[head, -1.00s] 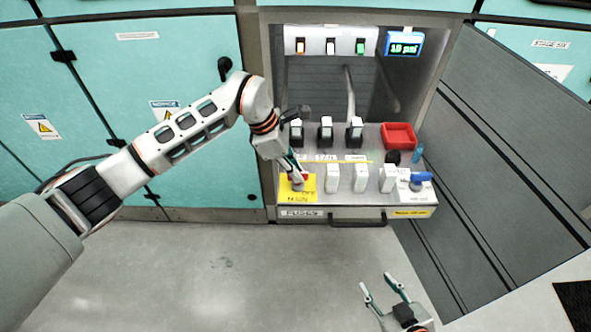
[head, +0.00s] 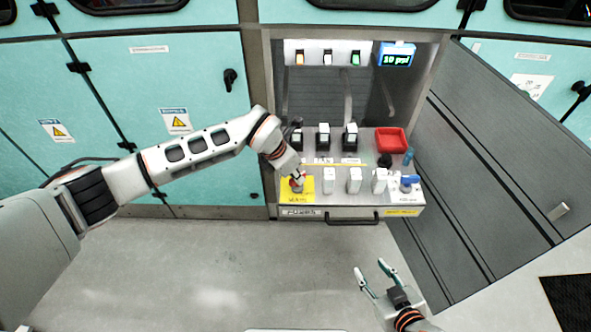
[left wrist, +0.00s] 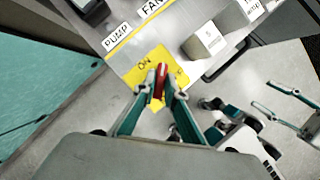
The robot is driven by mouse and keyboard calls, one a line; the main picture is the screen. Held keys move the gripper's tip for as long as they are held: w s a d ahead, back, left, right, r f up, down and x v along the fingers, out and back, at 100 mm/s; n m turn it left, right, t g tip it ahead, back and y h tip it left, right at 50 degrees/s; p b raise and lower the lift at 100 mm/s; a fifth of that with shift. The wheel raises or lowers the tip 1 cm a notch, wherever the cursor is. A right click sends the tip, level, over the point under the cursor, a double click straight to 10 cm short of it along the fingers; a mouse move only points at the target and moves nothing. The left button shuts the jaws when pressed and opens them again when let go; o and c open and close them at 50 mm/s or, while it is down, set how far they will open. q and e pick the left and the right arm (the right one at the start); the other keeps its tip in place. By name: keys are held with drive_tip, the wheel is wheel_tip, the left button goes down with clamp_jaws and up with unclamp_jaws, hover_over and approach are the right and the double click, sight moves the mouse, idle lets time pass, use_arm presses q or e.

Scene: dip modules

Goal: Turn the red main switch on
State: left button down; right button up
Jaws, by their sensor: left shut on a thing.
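The red main switch (left wrist: 161,80) sits on a yellow plate (left wrist: 140,73) lettered "ON" in the left wrist view. In the head view the yellow plate (head: 308,186) is at the front left of the panel shelf. My left gripper (left wrist: 160,92) is shut on the red handle, with a finger on each side of it. In the head view my left gripper (head: 297,181) comes down over the switch and hides most of it. My right gripper (head: 373,273) is open and empty, in front of the cabinet and below the shelf.
White blocks (head: 329,180) stand in a row right of the switch, with black-based modules (head: 323,137) behind. A red tray (head: 391,139) and a blue-handled valve (head: 408,180) are at the right. A display (head: 397,55) reads "10 psi". A grey door (head: 490,150) stands open at right.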

use_arm(q)
drive_tip(key=shift+d+r+n+t+y+p, duration=0.15)
drive_tip(key=shift+n+t+y+p, duration=0.25)
drive_tip(key=shift+n, duration=0.5)
drive_tip(key=n, duration=0.2)
drive_tip(key=shift+s+n+y+p, duration=0.1)
drive_tip(key=shift+n+y+p, duration=0.2)
drive_tip(key=shift+n, duration=0.1)
drive_tip(key=n+t+y, duration=0.1)
drive_tip(key=n, duration=0.3)
drive_tip(key=shift+d+b, duration=0.1)
drive_tip(key=shift+b, duration=0.3)
drive_tip(key=shift+f+n+y, duration=0.2)
drive_tip(key=shift+n+y, duration=0.4)
drive_tip(key=shift+n, duration=0.2)
use_arm(e)
drive_tip(key=shift+w+r, duration=0.1)
drive_tip(key=shift+r, duration=0.25)
use_arm(q)
drive_tip(key=shift+b, duration=0.3)
use_arm(e)
drive_tip(key=shift+w+r, duration=0.1)
drive_tip(key=shift+r, duration=0.1)
use_arm(q)
drive_tip(key=c, duration=2.1)
unclamp_jaws()
use_arm(e)
drive_tip(key=shift+f, duration=0.2)
drive_tip(key=shift+d, duration=0.1)
